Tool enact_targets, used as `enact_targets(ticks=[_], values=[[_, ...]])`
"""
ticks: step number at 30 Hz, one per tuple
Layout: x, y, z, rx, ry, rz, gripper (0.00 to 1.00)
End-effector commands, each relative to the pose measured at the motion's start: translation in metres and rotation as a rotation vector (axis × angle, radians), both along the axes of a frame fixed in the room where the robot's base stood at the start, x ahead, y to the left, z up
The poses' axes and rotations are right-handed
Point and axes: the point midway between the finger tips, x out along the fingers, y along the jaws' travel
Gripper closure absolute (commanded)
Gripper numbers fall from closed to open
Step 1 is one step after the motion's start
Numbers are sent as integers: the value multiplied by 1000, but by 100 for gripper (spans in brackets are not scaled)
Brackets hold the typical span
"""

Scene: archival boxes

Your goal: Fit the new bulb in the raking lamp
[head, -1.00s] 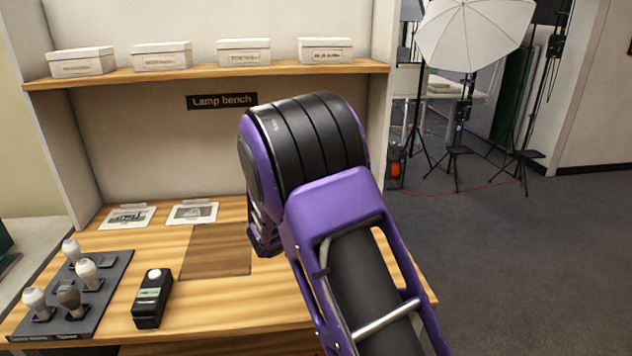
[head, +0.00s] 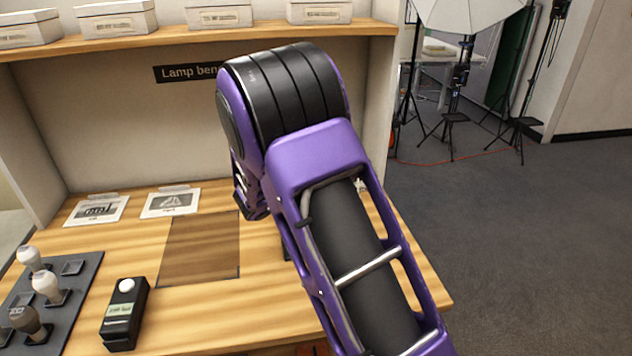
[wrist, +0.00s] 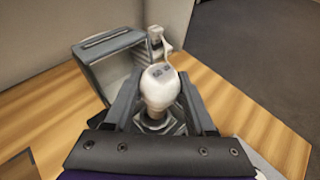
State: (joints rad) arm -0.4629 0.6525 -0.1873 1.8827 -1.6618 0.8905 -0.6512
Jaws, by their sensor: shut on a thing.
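In the wrist view my gripper (wrist: 158,108) is shut on a white round bulb (wrist: 161,86), one finger on each side of it. A grey square piece shows just below the bulb; I cannot tell whether the bulb touches it. A grey open-fronted housing (wrist: 109,64), seemingly the lamp's, stands just behind and left of the bulb on the wooden bench. A small pale fitting (wrist: 156,43) stands behind the bulb. In the head view my purple and black arm hides the gripper, the held bulb and most of the lamp.
A dark tray (head: 72,268) with pale bulbs and one darker bulb (head: 28,322) lies at the left. A black meter (head: 124,318) with a white dome stands beside it. Two picture cards (head: 170,202) and a brown mat (head: 200,250) lie on the bench. Boxes line the shelf above.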

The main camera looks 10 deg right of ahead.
Motion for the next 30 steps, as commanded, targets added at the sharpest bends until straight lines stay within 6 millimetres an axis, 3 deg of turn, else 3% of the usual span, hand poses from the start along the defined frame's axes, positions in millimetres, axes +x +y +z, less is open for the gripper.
enact_targets(ticks=[6, 12, 30], values=[[0, 0, -28, -1, 1, -1, 99], [0, 0, -42, 0, 0, -1, 99], [0, 0, -44, 0, 0, 0, 99]])
